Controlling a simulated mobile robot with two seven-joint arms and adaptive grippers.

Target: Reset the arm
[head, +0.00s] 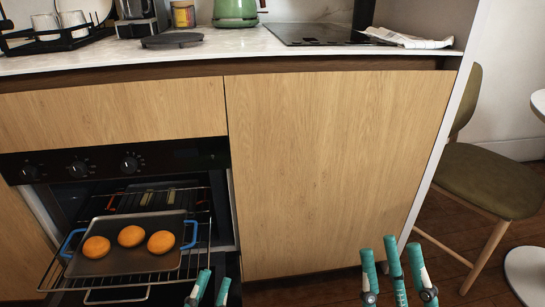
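My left gripper (211,284) is at the bottom edge, just right of the pulled-out oven rack. Its teal fingertips are apart with nothing between them; the rest is cut off. My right gripper (392,264) is at the lower middle right, in front of the wooden cabinet front. Its teal fingers point up, spread apart and empty. A dark baking tray (125,263) with blue handles sits on the oven rack (160,278). Three round orange buns (131,236) lie on it. Neither gripper holds the tray.
The oven (110,168) is open at the left. The counter (235,45) holds a green kettle (235,12), a dark round plate (172,40), a dish rack (50,38), a hob (315,34) and a cloth (408,39). A chair (487,180) stands at the right.

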